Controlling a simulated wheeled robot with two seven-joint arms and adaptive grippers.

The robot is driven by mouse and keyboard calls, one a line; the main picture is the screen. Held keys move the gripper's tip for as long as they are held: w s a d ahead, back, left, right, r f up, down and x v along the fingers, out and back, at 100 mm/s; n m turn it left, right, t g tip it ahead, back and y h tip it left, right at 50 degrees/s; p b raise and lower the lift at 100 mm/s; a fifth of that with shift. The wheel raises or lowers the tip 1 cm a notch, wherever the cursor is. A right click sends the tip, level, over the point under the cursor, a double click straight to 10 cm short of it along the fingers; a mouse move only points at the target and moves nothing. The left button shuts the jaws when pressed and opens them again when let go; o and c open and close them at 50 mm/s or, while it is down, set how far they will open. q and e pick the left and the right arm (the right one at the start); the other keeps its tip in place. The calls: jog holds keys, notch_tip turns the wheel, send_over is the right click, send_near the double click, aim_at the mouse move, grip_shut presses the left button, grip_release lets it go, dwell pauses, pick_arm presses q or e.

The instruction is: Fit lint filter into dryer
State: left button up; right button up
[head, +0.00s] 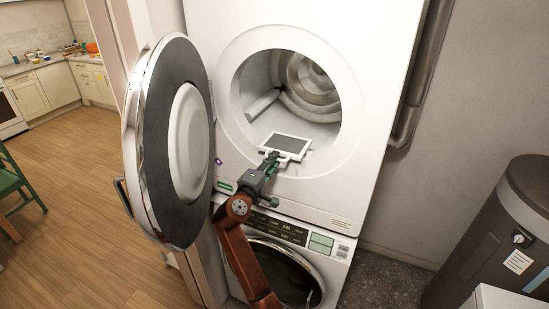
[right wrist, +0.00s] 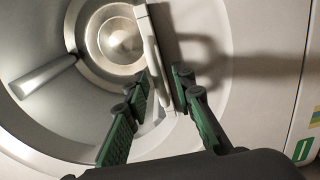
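The lint filter (head: 287,143) is a flat white frame with a grey mesh panel, at the lower front lip of the dryer opening. The dryer (head: 362,62) is the upper machine, its round door (head: 187,150) swung open to the left. My right gripper (head: 270,159) reaches up from below and is shut on the near edge of the filter. In the right wrist view the filter (right wrist: 151,42) stands nearly edge-on between the green fingers, across the drum opening's rim. The filter's slot cannot be made out. My left gripper is out of view.
The open door stands close to the left of my right arm. A washer (head: 322,243) with a control panel is below the dryer. The drum (head: 262,75) looks empty.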

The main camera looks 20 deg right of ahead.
jog(key=shift+d, duration=0.1)
grip_shut()
dwell(1.0)
